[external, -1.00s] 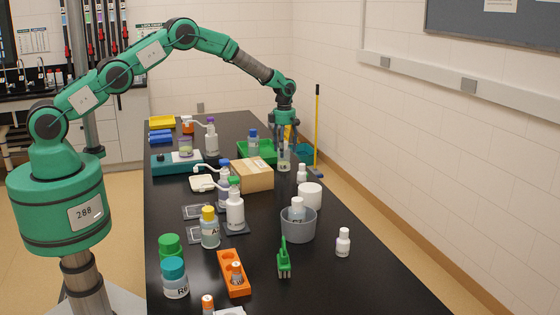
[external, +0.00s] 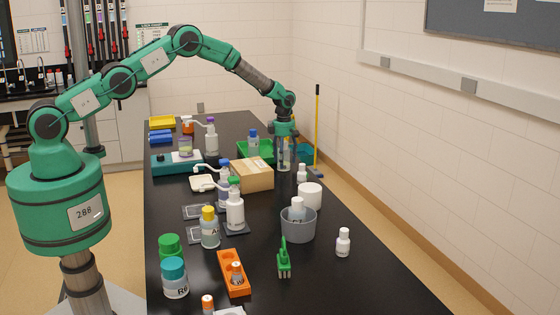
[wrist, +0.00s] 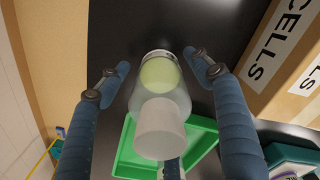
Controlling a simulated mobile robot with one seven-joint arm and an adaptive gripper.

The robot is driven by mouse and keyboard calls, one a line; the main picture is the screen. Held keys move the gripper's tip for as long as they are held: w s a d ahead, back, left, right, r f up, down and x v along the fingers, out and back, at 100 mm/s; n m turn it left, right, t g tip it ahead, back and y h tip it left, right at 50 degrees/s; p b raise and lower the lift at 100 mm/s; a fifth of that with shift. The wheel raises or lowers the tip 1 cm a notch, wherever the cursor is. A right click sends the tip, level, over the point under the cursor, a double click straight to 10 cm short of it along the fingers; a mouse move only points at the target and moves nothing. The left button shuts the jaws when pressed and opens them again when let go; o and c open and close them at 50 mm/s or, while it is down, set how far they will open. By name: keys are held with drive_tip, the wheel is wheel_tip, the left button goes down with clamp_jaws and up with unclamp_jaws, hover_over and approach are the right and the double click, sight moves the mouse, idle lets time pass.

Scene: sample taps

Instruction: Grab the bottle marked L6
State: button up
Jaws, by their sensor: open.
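A clear bottle with a white cap and pale yellow-green contents (wrist: 160,78) stands between the spread fingers of my gripper (wrist: 156,62) in the wrist view. A gap shows on each side of it. In the external view my gripper (external: 284,158) points down at the far right part of the bench, its fingers on either side of this bottle. Its label cannot be read, so I cannot tell whether it is marked L6.
A green tray (wrist: 125,157) and a cardboard box marked CELLS (wrist: 255,88) are close to the gripper. A small white bottle (external: 302,174) and a white tub (external: 310,196) stand nearer the camera. Several more bottles crowd the bench's left side.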

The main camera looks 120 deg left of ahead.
drive_tip(key=shift+f, duration=0.1)
drive_tip(key=shift+c, duration=0.2)
drive_tip(key=c, duration=1.2)
drive_tip(key=shift+c, duration=0.2)
drive_tip(key=shift+r, duration=5.05)
